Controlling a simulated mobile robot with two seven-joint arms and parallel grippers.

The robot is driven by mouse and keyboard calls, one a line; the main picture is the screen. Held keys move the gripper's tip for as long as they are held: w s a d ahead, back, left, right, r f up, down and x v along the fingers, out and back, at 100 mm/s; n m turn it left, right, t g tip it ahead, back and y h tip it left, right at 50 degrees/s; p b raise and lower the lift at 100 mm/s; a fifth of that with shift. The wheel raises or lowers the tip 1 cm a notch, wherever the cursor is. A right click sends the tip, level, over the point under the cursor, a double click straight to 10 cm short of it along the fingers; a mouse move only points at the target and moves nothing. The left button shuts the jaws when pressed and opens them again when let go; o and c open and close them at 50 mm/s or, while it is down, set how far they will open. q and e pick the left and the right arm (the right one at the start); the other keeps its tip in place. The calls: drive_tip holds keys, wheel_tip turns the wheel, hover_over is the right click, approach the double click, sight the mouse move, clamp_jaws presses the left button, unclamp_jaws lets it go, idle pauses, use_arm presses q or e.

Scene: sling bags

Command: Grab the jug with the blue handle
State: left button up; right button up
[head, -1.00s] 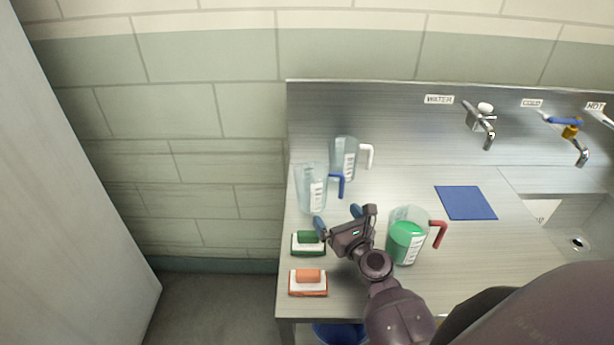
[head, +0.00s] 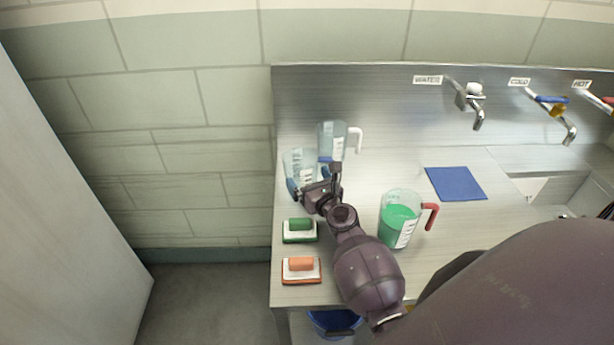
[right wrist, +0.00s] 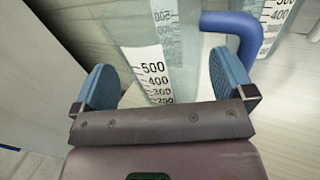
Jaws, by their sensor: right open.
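The jug with the blue handle (head: 294,160) is clear, with a white measuring scale, at the back left of the steel counter. My right gripper (head: 311,177) is open in front of it and hides its lower part. In the right wrist view the clear jug body (right wrist: 185,45) shows between and beyond the two blue finger pads (right wrist: 165,80). Its blue handle (right wrist: 238,28) bends down close to the right finger. I cannot tell whether the fingers touch the jug. My left gripper is not in view.
A white-handled jug (head: 331,140) stands just behind. A red-handled jug (head: 398,222) with green liquid stands right of my arm. A blue mat (head: 456,184) and taps (head: 473,100) are further right.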

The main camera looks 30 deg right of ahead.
drive_tip(key=shift+w+d, duration=0.2)
drive_tip(key=shift+w, duration=1.35)
drive_tip(key=c, duration=0.7)
drive_tip(key=shift+o, duration=0.2)
drive_tip(key=shift+r, duration=0.1)
